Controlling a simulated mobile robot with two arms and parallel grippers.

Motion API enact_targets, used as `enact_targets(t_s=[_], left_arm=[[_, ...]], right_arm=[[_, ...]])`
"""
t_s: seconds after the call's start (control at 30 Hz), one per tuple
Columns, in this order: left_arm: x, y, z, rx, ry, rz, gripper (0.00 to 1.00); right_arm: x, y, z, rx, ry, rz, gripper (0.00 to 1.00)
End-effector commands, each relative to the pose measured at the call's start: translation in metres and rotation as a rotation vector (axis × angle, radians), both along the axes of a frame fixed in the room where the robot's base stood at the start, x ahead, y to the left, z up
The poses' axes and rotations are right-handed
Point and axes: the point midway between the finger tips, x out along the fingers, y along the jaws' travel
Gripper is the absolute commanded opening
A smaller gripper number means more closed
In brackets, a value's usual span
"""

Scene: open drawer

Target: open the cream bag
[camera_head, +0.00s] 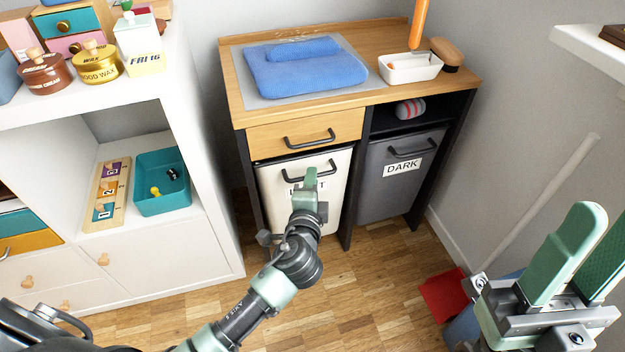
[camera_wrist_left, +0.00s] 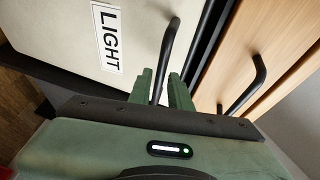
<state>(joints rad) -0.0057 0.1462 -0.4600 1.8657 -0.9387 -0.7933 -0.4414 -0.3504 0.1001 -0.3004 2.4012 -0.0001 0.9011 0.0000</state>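The cream bag (camera_head: 335,205) hangs under the wooden counter, left of the dark bag. It has a black handle (camera_head: 288,177) and a label reading LIGHT in the left wrist view (camera_wrist_left: 107,38). My left gripper (camera_head: 310,180) is in front of the bag at its handle and hides part of the label. In the left wrist view, its green fingers (camera_wrist_left: 161,88) are apart, with the black handle (camera_wrist_left: 168,48) running down between them. Whether they touch it I cannot tell. My right gripper (camera_head: 578,255) is open and empty at the lower right.
A wooden drawer (camera_head: 270,136) with a black handle sits just above the cream bag. The dark bag (camera_head: 375,190) is to its right. A white shelf unit (camera_head: 160,250) stands close on the left. A red dustpan (camera_head: 440,295) lies on the floor to the right.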

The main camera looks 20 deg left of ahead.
Motion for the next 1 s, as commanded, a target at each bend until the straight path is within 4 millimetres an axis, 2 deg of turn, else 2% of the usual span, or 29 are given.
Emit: enact_targets(t_s=[0.03, 0.2, 0.47, 0.57, 1.0], left_arm=[[0.007, 0.002, -0.003, 0.001, -0.001, 0.000, 0.19], [0.019, 0.004, -0.005, 0.001, 0.000, 0.000, 0.19], [0.021, 0.004, -0.005, -0.001, 0.002, 0.000, 0.19], [0.021, 0.004, -0.005, -0.001, 0.002, 0.000, 0.00], [0.020, 0.004, -0.005, -0.001, 0.002, 0.000, 0.00]], right_arm=[[0.000, 0.000, -0.005, 0.000, 0.001, 0.000, 0.36], [0.000, 0.000, -0.008, 0.000, 0.001, 0.000, 0.36], [0.000, 0.000, -0.007, -0.001, 0.002, 0.000, 0.36], [0.001, 0.000, -0.007, -0.001, 0.002, 0.000, 0.36], [0.001, 0.000, -0.007, -0.001, 0.002, 0.000, 0.36]])
